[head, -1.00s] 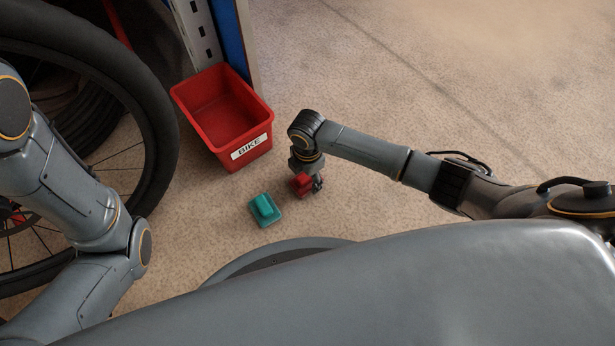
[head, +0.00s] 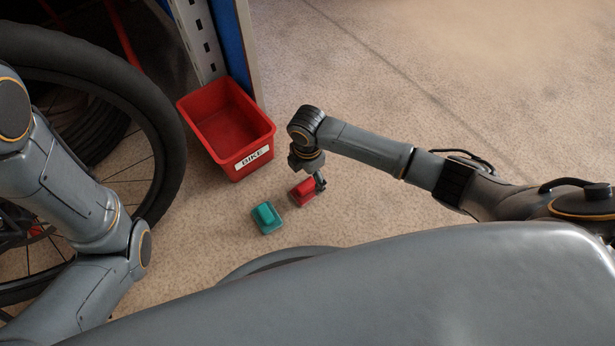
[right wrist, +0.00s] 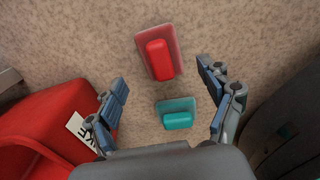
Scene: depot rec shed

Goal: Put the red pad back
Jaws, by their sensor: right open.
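The red pad (head: 301,193), a flat piece with a raised grip block, lies on the floor just right of the teal pad (head: 267,217). My right gripper (head: 319,183) is low beside the red pad and partly overlaps its right side in the head view. In the right wrist view the red pad (right wrist: 158,57) lies ahead of the open, empty fingers (right wrist: 165,88), and the teal pad (right wrist: 177,114) shows between them. A red bin labelled BIKE (head: 256,158) stands behind the pads to the left. My left gripper is out of the picture.
A large bike wheel (head: 168,140) stands at the left, near the bin. A shelf upright (head: 197,40) rises behind the bin. The bin also shows at the lower left of the right wrist view (right wrist: 40,120). The floor at the back right is clear.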

